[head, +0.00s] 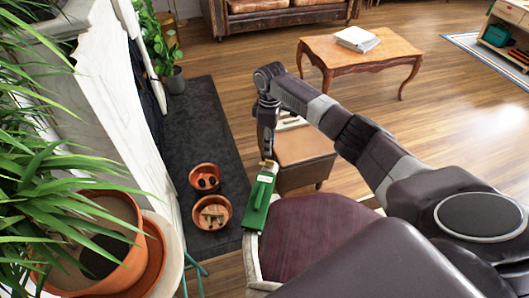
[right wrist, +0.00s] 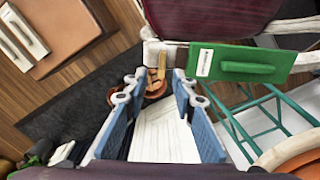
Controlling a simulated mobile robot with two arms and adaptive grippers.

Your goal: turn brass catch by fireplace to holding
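A green panel (head: 257,204) with a raised green handle and a white label stands by the edge of a dark red seat. It also shows in the right wrist view (right wrist: 228,63). A small brass catch (right wrist: 161,65) is at the panel's label end; in the head view a brass bit (head: 268,163) shows just under my gripper. My right gripper (head: 266,154) points down over that end. In the right wrist view its blue-padded fingers (right wrist: 158,80) are apart, with the brass catch between or just beyond their tips. Contact cannot be told. My left gripper is not in view.
The dark red chair seat (head: 305,235) is beside the panel. Two terracotta bowls (head: 212,213) sit on the dark hearth (head: 205,120). A brown stool (head: 303,150) is behind my gripper. A potted plant (head: 95,215) and the white marble fireplace (head: 110,90) are at left.

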